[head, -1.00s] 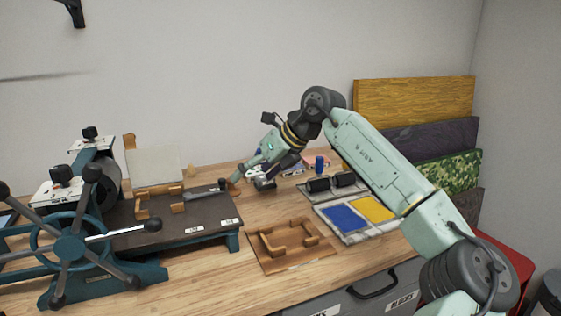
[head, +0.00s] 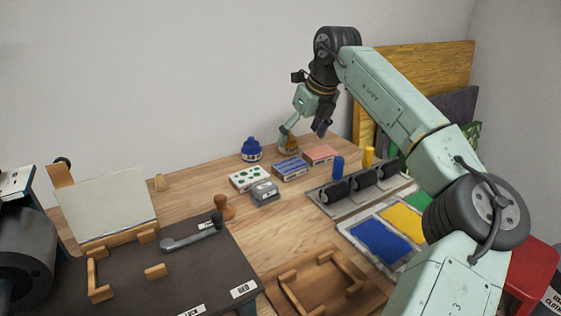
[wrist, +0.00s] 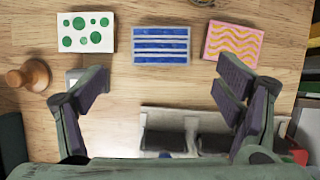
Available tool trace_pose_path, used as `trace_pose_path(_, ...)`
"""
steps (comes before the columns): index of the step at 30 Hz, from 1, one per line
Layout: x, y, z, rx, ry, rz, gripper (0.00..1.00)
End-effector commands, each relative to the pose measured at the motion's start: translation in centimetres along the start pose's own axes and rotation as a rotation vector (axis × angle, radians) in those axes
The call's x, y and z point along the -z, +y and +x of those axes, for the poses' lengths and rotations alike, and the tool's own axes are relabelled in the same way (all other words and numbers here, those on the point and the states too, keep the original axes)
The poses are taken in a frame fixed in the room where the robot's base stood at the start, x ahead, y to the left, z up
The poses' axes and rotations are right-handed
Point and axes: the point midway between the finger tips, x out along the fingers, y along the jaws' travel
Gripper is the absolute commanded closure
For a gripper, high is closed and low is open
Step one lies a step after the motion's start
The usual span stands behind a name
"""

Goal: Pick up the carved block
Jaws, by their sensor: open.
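Three flat patterned blocks lie in a row on the wooden bench: a green-dotted one (head: 249,178) (wrist: 86,32), a blue-striped one (head: 292,168) (wrist: 161,45) and a pink wavy one (head: 321,154) (wrist: 235,42). A small grey block (head: 264,192) lies in front of the first two. In the wrist view my left finger partly hides it. I cannot tell for certain which is the carved block. My gripper (head: 303,130) is open and empty, above the bench. In the wrist view the striped block lies just beyond the gap between the fingertips (wrist: 163,72).
A wooden-knobbed stamp (head: 223,206) and a blue bottle (head: 251,150) stand nearby. A tray with black rollers (head: 363,179) and an ink tray (head: 380,242) are at right. The press bed (head: 215,262) fills the front left. Boards lean at the back right.

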Motion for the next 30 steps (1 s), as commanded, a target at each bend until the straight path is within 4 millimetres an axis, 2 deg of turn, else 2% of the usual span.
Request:
trace_pose_path(5, 0.2, -0.2, 1.0, 0.004, 0.006, 0.003, 0.15)
trace_pose_path(12, 0.1, -0.1, 4.7, 0.002, 0.005, 0.003, 0.15)
trace_pose_path(17, 0.2, -0.1, 6.2, 0.002, 0.005, 0.002, 0.15)
trace_pose_path(24, 0.6, 0.0, 9.7, 0.001, 0.004, 0.003, 0.15)
trace_pose_path(30, 0.6, 0.0, 10.8, 0.004, 0.002, 0.002, 0.15)
